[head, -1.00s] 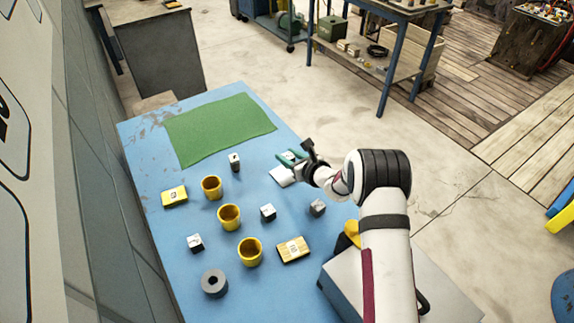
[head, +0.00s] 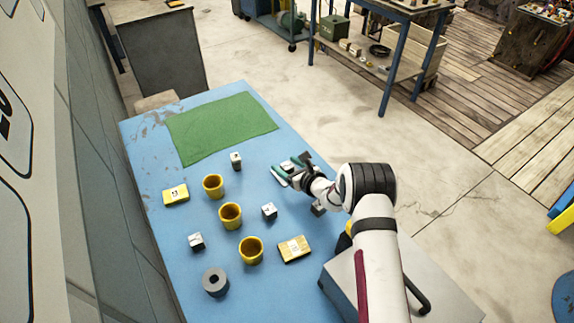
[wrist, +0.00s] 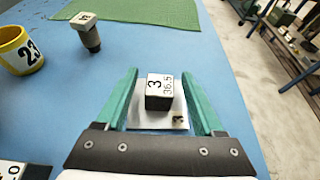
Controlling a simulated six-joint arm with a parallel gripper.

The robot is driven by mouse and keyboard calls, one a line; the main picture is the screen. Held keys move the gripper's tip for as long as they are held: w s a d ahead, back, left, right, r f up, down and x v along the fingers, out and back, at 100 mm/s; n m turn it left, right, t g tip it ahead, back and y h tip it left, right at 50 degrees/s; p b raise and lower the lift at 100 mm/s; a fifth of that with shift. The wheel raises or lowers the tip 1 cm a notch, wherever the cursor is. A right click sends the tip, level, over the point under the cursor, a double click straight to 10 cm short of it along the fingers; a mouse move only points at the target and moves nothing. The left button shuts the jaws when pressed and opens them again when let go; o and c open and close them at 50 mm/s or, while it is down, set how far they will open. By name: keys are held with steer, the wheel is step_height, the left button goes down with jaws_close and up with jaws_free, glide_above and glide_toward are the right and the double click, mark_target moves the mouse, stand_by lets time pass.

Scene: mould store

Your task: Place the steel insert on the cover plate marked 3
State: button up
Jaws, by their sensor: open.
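A small dark block, apparently the steel insert, has a light top marked 3 and 36.5 (wrist: 160,84). It appears to sit on a white plate (wrist: 145,122) on the blue table; the small dark mark near the plate's corner is unreadable. My gripper (wrist: 165,92) is open, its teal fingers on either side of the block with a gap at each side. In the head view my gripper (head: 283,172) is low over the plate at the table's right side and hides most of plate and block.
Left of it stand a light-topped piece (wrist: 88,30), several yellow cups (head: 230,215), small blocks (head: 196,241), a grey ring (head: 215,282) and yellow plates (head: 294,249), (head: 175,195). A green mat (head: 220,128) lies at the far end. A grey box (head: 345,283) is beside my arm.

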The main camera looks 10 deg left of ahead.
mark_target(286, 164)
steer(key=v, duration=0.3)
steer(key=shift+r, duration=0.15)
steer(key=s+a+r+n+g+y, duration=0.1)
steer(key=s+r+n, duration=0.2)
steer(key=r, duration=0.5)
steer(key=s+r+n+g+y, duration=0.1)
steer(key=s+r+n, duration=0.15)
steer(key=r, duration=0.55)
steer(key=s+r+n+g, duration=0.3)
steer(key=s+r+n, duration=0.2)
steer(key=s, duration=0.4)
steer(key=s+d+r+n+g+h, duration=0.1)
steer(key=s+d+n+g+h, duration=0.15)
steer(key=s, duration=0.55)
steer(key=s+d+r+n+g+h, duration=0.1)
steer(key=s+d+n, duration=0.3)
steer(key=s, duration=0.5)
steer(key=s+d+f+n+h, duration=0.1)
steer(key=s+d+n+h, duration=0.1)
steer(key=s+d, duration=0.4)
steer(key=s+d+f+n+g+h, duration=0.1)
steer(key=s+d+f+n+h, duration=0.1)
steer(key=s+d+h, duration=0.2)
steer(key=s+d, duration=0.2)
steer(key=d, duration=0.1)
steer(key=shift+f, duration=0.35)
